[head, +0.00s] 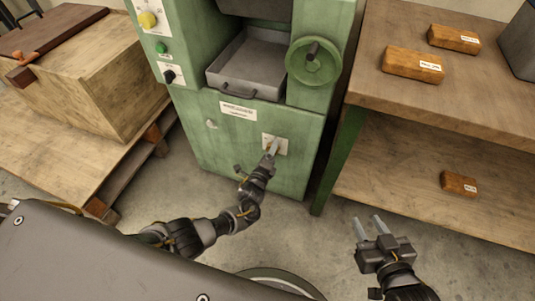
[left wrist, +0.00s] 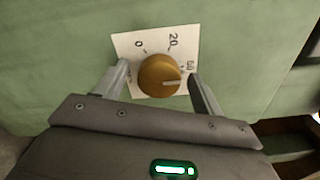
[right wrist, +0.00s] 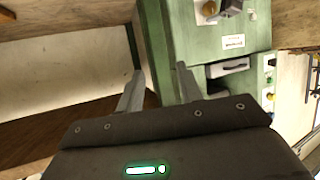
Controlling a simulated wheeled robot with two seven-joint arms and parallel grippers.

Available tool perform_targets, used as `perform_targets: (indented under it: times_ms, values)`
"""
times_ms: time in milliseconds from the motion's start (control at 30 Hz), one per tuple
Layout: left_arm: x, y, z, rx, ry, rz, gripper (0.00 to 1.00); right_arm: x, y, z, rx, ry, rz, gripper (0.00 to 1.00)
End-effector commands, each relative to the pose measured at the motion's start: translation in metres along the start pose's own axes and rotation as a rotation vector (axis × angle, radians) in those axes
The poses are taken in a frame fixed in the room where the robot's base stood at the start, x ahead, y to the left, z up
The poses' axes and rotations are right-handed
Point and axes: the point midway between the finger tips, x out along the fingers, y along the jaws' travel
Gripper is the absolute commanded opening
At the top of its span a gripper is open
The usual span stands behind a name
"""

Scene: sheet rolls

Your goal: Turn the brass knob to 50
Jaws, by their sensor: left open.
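The round brass knob (left wrist: 160,75) sits on a white dial plate (left wrist: 135,45) on the green machine front. Its pale pointer line faces right in the left wrist view, a little below a number that looks like 50 or 60. The 0 and 20 marks are readable, and a left mark is partly hidden. My left gripper (left wrist: 160,82) is open, with one finger on each side of the knob; contact cannot be told. In the head view, my left gripper (head: 271,148) covers the knob at the plate (head: 282,147). My right gripper (head: 368,226) is open and empty, away from the machine.
The green machine (head: 225,140) has a metal tray (head: 247,65), a handwheel (head: 313,61) and a yellow knob (head: 147,20). A wooden bench (head: 400,100) with labelled blocks stands at right. A wooden crate (head: 75,80) is at left. Floor is clear around my right gripper.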

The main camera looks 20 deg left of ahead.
Motion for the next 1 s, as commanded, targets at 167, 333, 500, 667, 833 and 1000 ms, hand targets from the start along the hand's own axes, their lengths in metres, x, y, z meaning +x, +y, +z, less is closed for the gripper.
perform_targets:
  times_ms: [167, 333, 500, 667, 833, 1000]
  values:
    - [-0.012, -0.001, 0.001, 0.001, 0.000, 0.001, 0.68, -0.004, 0.005, 0.012, 0.010, -0.087, 0.016, 0.36]
    - [-0.038, -0.002, 0.000, 0.000, 0.002, 0.002, 0.68, -0.017, 0.019, 0.041, 0.035, -0.274, 0.055, 0.36]
    - [-0.069, -0.001, 0.001, 0.000, 0.002, 0.002, 0.68, -0.036, 0.030, 0.071, 0.067, -0.469, 0.089, 0.36]
    - [-0.092, -0.001, 0.000, 0.000, 0.001, 0.001, 0.68, -0.053, 0.036, 0.091, 0.092, -0.604, 0.109, 0.36]
    - [-0.105, -0.001, 0.001, 0.001, 0.000, 0.000, 0.68, -0.063, 0.038, 0.102, 0.108, -0.677, 0.120, 0.36]
    - [-0.107, 0.000, 0.001, 0.001, -0.001, 0.000, 0.68, -0.065, 0.039, 0.104, 0.112, -0.692, 0.122, 0.36]
